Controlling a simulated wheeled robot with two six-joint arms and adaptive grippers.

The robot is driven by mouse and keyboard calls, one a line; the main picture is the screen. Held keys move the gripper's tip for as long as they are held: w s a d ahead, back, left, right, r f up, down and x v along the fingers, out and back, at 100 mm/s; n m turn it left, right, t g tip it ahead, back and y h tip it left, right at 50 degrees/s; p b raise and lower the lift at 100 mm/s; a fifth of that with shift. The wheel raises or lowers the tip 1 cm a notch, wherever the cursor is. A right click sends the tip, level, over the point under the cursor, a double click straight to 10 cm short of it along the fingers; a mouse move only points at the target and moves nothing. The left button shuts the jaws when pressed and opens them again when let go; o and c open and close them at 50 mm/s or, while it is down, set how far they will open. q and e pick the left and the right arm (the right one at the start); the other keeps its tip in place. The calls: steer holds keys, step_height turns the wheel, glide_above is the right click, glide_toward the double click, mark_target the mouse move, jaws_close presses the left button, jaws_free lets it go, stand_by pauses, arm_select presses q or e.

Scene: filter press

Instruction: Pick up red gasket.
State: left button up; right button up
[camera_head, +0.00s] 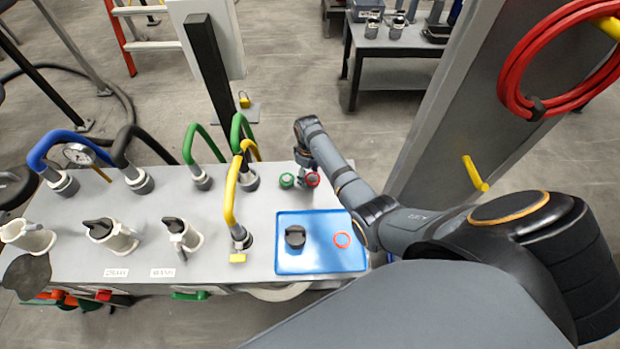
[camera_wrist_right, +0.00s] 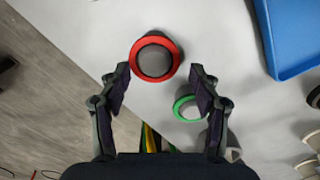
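A red ring (camera_head: 312,179), which looks like the red gasket, sits around a grey round stub on the grey bench top. In the right wrist view the red ring (camera_wrist_right: 136,67) lies just beyond the fingertips, about midway between them. My right gripper (camera_wrist_right: 160,80) is open and empty, with its fingers apart; in the head view it (camera_head: 306,163) is partly hidden by its own wrist. A thinner orange-red ring (camera_head: 342,240) lies flat in the blue tray (camera_head: 300,265). My left gripper does not show.
A green ring (camera_wrist_right: 178,108) on another stub stands close beside the red one, near my right finger. A black cap (camera_head: 295,236) lies in the tray. Blue, black, green and yellow hoses (camera_head: 231,190) rise from the bench to the left. A grey column (camera_head: 445,110) stands to the right.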

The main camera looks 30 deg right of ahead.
steer(key=c, duration=0.4)
steer(key=shift+o, duration=0.3)
